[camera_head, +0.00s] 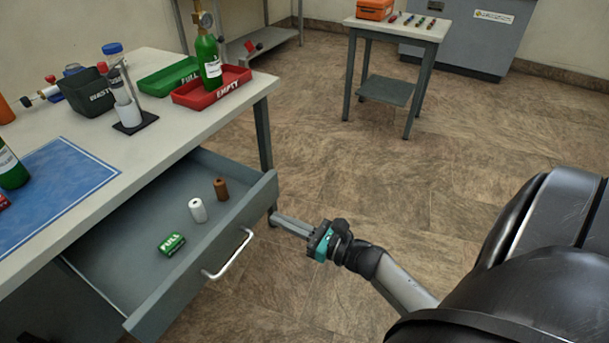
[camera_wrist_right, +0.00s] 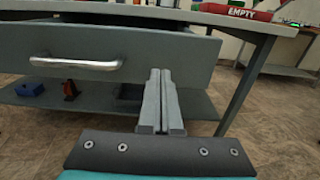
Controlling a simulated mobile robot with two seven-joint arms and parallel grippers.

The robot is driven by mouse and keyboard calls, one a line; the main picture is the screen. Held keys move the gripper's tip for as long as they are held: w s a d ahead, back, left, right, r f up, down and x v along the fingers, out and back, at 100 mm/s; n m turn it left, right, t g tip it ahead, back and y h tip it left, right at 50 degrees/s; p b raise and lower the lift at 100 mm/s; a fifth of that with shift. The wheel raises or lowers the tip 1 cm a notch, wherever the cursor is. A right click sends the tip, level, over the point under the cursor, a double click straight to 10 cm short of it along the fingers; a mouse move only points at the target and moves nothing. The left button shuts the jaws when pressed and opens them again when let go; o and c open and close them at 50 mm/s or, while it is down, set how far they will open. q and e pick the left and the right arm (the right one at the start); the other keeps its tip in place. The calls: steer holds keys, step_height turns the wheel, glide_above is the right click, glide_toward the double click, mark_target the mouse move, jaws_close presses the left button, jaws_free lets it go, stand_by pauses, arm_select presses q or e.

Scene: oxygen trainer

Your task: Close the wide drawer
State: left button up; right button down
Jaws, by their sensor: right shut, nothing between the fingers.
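The wide drawer (camera_head: 185,290) is grey and stands pulled out from under the workbench in the head view. Its front panel carries a pale bar handle (camera_head: 228,254). Inside lie a green FULL block (camera_head: 172,244), a white cylinder (camera_head: 198,210) and a brown cylinder (camera_head: 221,189). My right gripper (camera_head: 274,218) is shut and empty, just in front of the drawer front near its right end. In the right wrist view the shut fingers (camera_wrist_right: 161,75) point at the drawer front (camera_wrist_right: 195,58), right of the handle (camera_wrist_right: 76,63). I cannot tell whether they touch it. My left gripper is not in view.
The workbench (camera_head: 150,182) holds a blue mat (camera_head: 60,185), a red EMPTY tray (camera_head: 240,76) with a green bottle (camera_head: 209,62), a green tray (camera_head: 165,78) and a dark bin (camera_head: 88,92). A small table (camera_head: 395,27) stands at the back. The floor between is clear.

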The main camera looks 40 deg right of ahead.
mark_target(257, 209)
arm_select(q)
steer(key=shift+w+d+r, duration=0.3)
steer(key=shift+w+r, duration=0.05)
arm_select(e)
steer(key=shift+x, duration=1.9)
steer(key=shift+w, duration=0.1)
